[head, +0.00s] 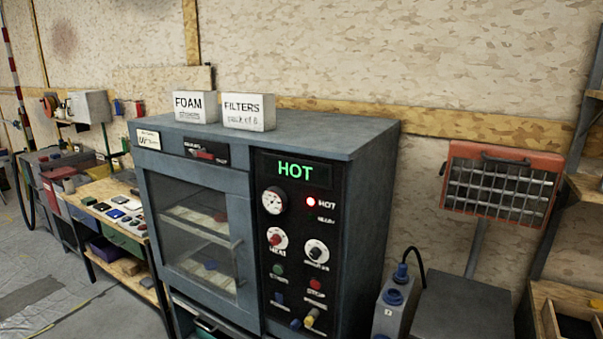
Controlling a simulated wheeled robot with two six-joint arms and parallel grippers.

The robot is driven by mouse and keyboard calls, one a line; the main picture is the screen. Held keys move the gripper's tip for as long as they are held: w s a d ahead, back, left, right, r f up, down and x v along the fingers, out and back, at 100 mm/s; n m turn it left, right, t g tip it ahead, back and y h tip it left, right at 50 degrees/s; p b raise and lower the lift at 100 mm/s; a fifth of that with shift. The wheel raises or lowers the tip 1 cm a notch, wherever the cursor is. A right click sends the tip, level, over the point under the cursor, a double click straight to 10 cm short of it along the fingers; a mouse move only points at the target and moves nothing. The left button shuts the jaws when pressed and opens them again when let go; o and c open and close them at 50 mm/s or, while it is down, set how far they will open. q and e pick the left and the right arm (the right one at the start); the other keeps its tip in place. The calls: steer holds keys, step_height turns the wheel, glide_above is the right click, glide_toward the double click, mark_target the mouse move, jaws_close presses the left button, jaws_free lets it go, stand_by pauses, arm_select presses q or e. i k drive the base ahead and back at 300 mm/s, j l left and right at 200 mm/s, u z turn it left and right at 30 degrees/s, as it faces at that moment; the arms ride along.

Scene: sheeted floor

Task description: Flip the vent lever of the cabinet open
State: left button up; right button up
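The grey-blue cabinet (365,155) stands in the middle of the head view, with a glass door (195,225) at the front left and a black control panel at the front right. The vent lever (205,154) appears to be the red lever on a small black plate above the door; it lies roughly flat along the plate, and the small labels beside it are too blurred to read. The panel display (296,171) reads HOT and a red lamp (310,202) is lit. The door looks shut. Neither of my grippers is in view.
A FOAM box (195,106) and a FILTERS box (248,112) stand on the cabinet top. A workbench (110,210) with small items is at the left. A red-framed heater-like panel (500,185) and a grey case (397,305) are at the right. The floor at the lower left is clear.

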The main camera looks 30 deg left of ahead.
mark_target(202, 153)
steer(key=u, duration=1.65)
steer(key=i+j, duration=0.4)
steer(key=i+j+u, duration=0.1)
steer(key=i+j, duration=0.3)
steer(key=i, duration=0.25)
